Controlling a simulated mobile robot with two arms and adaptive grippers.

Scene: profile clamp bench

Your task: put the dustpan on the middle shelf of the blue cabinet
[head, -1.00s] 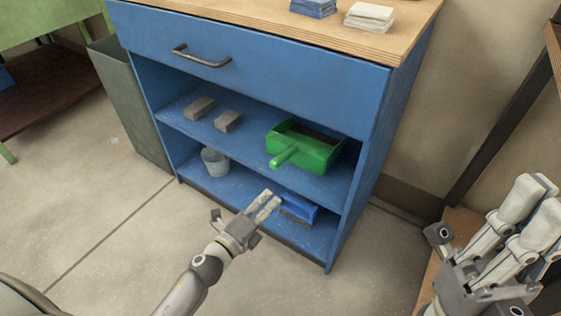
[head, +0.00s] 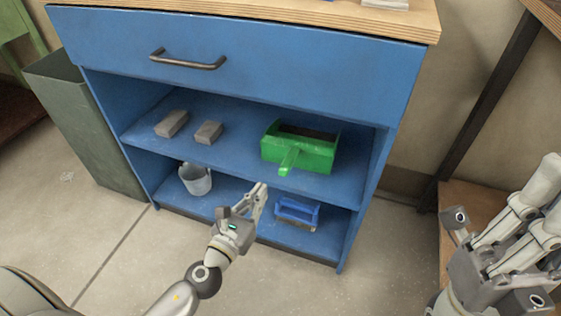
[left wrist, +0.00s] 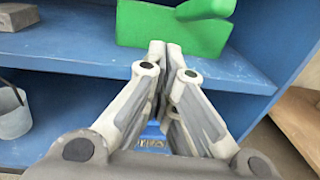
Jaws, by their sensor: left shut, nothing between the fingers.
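The green dustpan (head: 312,152) sits on the middle shelf (head: 232,161) of the blue cabinet (head: 270,75), towards its right side. Its handle points out over the shelf's front edge. My left gripper (head: 261,189) is shut and empty, apart from the dustpan, in front of the cabinet and below the handle. In the left wrist view the closed fingertips (left wrist: 165,48) appear just below the dustpan (left wrist: 165,28), whose top is cut off. My right gripper (head: 545,205) is at the right edge; its finger opening cannot be made out.
Two grey blocks (head: 172,123) lie on the middle shelf's left part. A grey bucket (head: 196,180) and a blue brush-like item (head: 297,212) are on the bottom shelf. A drawer with a handle (head: 187,62) is above. A green-grey bin (head: 85,125) stands left of the cabinet.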

